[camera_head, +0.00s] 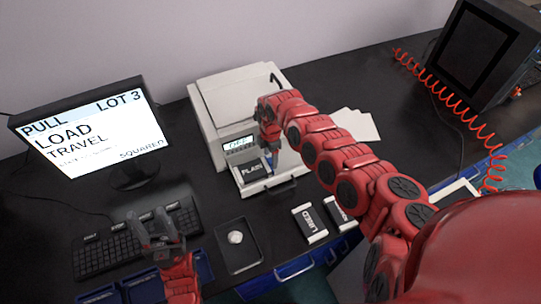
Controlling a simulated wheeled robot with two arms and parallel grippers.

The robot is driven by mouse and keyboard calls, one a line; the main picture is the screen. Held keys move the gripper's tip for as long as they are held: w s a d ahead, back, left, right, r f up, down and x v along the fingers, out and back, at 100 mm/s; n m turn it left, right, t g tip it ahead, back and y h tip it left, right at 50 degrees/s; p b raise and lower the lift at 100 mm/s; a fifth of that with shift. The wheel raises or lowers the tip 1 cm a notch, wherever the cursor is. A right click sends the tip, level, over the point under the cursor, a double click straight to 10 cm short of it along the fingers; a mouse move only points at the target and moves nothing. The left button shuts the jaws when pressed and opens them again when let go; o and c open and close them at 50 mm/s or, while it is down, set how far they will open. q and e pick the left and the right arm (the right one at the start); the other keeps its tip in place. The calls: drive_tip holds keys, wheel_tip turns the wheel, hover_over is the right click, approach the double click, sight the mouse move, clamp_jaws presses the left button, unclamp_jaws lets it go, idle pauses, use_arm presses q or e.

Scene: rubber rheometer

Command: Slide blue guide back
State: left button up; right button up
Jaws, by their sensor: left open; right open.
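The white rheometer (215,105) stands on the dark bench, with a small display (239,143) on its front. Below the display is a dark plate lettered like "FLASH" (251,170). A small blue piece (268,169) shows beside this plate, under my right gripper; it may be the blue guide, but it is too small and covered to be sure. My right gripper (271,146) is open and points down at the front of the machine. I cannot tell whether it touches the blue piece. My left gripper (153,229) is open and empty near the keyboard, apart from the machine.
A monitor (90,135) and keyboard (105,250) are at the left. A black tray (251,262) holds a white lump (236,237). A box marked "USED" (310,223) and another box (338,212) lie at the front. A dark cabinet (485,50) and red coiled cable (460,118) are at right.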

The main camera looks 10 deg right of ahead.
drive_tip(key=shift+f, duration=0.55)
clamp_jaws()
idle(1.1)
